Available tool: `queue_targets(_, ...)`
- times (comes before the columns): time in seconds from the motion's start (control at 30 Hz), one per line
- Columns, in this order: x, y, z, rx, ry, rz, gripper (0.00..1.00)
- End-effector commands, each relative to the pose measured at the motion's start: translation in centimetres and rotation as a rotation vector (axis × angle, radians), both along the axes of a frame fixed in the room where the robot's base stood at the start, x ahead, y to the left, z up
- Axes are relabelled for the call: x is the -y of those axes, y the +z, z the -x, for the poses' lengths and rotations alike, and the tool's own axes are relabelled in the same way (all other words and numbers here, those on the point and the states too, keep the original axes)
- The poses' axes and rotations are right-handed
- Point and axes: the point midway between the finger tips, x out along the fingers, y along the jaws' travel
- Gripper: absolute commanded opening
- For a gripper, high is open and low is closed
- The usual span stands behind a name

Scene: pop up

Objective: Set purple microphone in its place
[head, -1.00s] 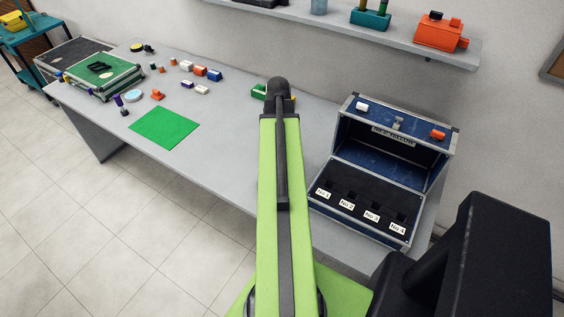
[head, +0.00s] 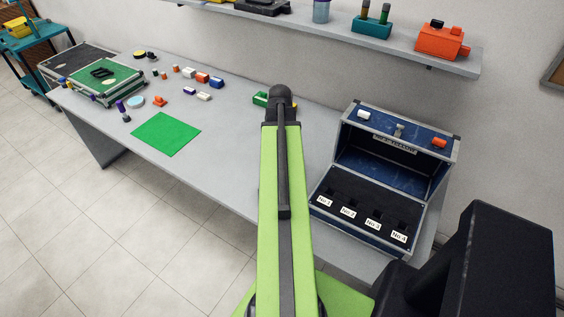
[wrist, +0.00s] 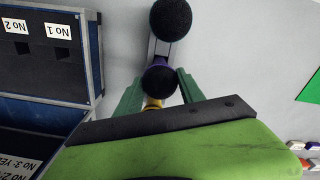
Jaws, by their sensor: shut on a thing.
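In the wrist view my gripper (wrist: 159,76) has its two green fingers closed on a dark, purple-edged thing, which I take to be the purple microphone (wrist: 158,82). A round black head (wrist: 170,19) on a grey stem shows just beyond it; I cannot tell whether it is part of the same thing. A yellow bit (wrist: 152,103) shows below, between the fingers. In the head view my arm hides the gripper and what it holds. The open blue case (head: 335,192) stands right of my arm, with slots labelled No 1 to No 4; it is also at the left of the wrist view (wrist: 50,85).
White, grey and orange pieces sit on the case's upper box. A green mat (head: 166,134), a green-topped case (head: 108,78) and several small coloured pieces are on the left of the table (head: 222,150). A shelf (head: 330,27) runs above. The table between mat and arm is clear.

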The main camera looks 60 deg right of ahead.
Motion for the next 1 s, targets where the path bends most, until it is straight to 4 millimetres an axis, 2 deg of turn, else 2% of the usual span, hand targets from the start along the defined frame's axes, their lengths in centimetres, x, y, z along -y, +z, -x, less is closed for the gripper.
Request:
queue_targets(0.03,0.0,1.4,0.0,0.000,0.000,0.000,0.05)
queue_targets(0.1,0.0,2.5,0.0,0.000,0.000,0.000,0.05)
queue_targets(0.47,0.0,7.4,0.0,0.000,0.000,0.000,0.05)
queue_targets(1.0,0.0,7.3,0.0,0.000,0.000,0.000,0.05)
